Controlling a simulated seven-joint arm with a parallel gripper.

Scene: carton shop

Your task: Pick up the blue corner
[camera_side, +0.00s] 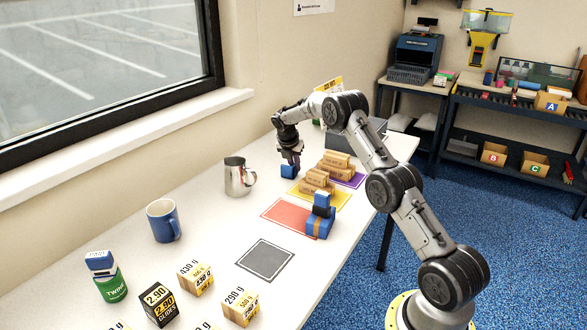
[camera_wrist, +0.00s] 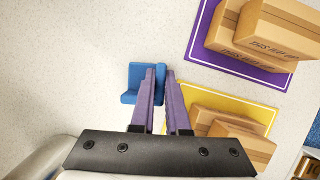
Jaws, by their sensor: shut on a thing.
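The blue corner (camera_side: 288,171) is a small L-shaped piece, left of the yellow mat. It also shows in the wrist view (camera_wrist: 130,86). My gripper (camera_side: 293,161) points down over it. In the wrist view my gripper's purple fingers (camera_wrist: 161,72) are shut on one wall of the corner, with the rest of the piece sticking out to the left. The corner is at or just above the white table top; I cannot tell if it touches.
Cartons stand on the yellow mat (camera_side: 339,203) and the purple mat (camera_side: 356,181). A steel jug (camera_side: 237,178) and blue mug (camera_side: 162,221) are left. The grey mat (camera_side: 265,260) is empty.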

